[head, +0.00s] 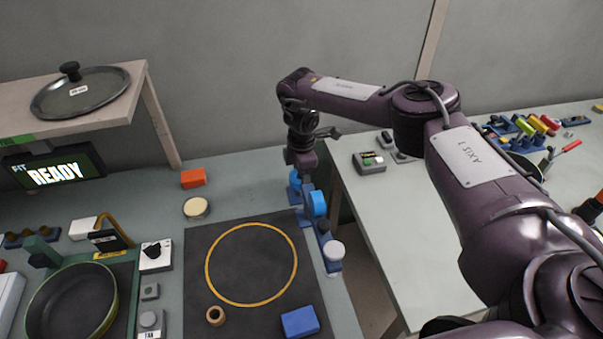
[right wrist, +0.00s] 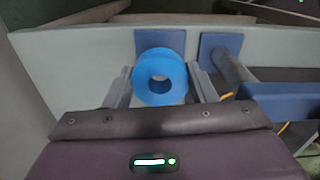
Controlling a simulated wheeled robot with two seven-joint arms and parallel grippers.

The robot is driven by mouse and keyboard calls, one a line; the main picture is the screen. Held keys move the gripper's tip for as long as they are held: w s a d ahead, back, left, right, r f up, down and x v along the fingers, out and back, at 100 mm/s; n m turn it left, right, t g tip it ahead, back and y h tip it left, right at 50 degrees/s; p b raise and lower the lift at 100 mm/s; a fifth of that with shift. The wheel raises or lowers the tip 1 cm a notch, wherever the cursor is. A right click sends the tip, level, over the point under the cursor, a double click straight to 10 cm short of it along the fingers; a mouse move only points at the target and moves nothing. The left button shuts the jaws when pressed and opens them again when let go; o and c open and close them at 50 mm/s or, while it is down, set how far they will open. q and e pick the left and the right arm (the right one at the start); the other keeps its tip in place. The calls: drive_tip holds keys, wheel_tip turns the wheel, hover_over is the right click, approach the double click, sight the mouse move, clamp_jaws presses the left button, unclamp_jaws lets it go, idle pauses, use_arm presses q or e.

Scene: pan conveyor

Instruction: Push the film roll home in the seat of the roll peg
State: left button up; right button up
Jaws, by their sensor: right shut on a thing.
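My right gripper (head: 306,186) reaches down at the blue rack (head: 325,235) on the right edge of the left bench. In the right wrist view, its two fingers (right wrist: 160,85) are shut on the bright blue film roll (right wrist: 160,77), one on each side. My left gripper is not in view.
A black mat (head: 225,240) with a yellow ring lies left of the rack, with a tan ring (head: 215,315) and a blue block (head: 300,322) on it. A gap separates this bench from the right bench (head: 375,215). A pan (head: 72,300) stands far left.

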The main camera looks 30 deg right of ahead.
drive_tip(key=shift+f+b, duration=1.6)
drive_tip(key=shift+f, duration=0.75)
drive_tip(key=o, duration=1.1)
wheel_tip(320, 180, up, 8)
drive_tip(key=shift+f+b, duration=0.1)
drive_tip(key=shift+b, duration=0.35)
